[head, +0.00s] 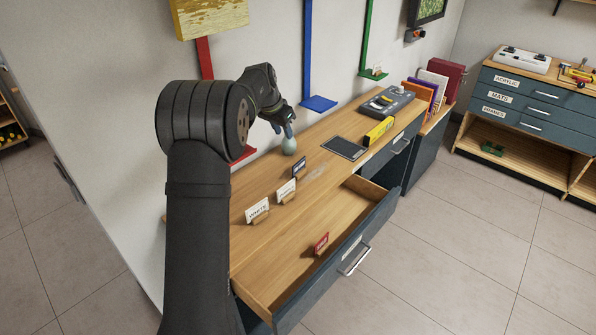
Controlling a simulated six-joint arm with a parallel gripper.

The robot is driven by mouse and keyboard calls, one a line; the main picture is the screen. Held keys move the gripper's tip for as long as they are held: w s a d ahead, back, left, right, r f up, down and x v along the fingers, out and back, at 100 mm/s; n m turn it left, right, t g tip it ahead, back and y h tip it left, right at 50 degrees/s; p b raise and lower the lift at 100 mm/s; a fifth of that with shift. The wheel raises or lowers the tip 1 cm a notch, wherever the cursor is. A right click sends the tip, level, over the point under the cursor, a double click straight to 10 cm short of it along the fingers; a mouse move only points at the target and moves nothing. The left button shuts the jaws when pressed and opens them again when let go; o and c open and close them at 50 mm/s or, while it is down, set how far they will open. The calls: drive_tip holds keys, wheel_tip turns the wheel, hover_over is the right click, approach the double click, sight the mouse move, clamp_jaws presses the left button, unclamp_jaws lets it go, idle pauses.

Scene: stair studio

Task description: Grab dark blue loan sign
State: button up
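A small dark blue sign (298,168) stands in a wooden holder on the wooden counter, behind two white signs. Its lettering is too small to read.
Two white signs (258,210) (286,190) stand in front of the blue one. A red sign (321,243) is in the open drawer (352,260). A dark flat panel (345,148), a yellow box (378,131) and a grey device (387,102) lie to the right. Coloured wall brackets (318,103) rise behind.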

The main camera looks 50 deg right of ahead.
approach(299, 162)
drive_tip(key=x, duration=0.5)
drive_tip(key=shift+w+a+f, duration=0.15)
drive_tip(key=shift+w+f, duration=0.1)
drive_tip(key=shift+d+x, duration=0.25)
drive_tip(key=shift+x, duration=2.3)
drive_tip(key=shift+s+r, duration=0.1)
drive_tip(key=shift+c, duration=0.2)
clamp_jaws()
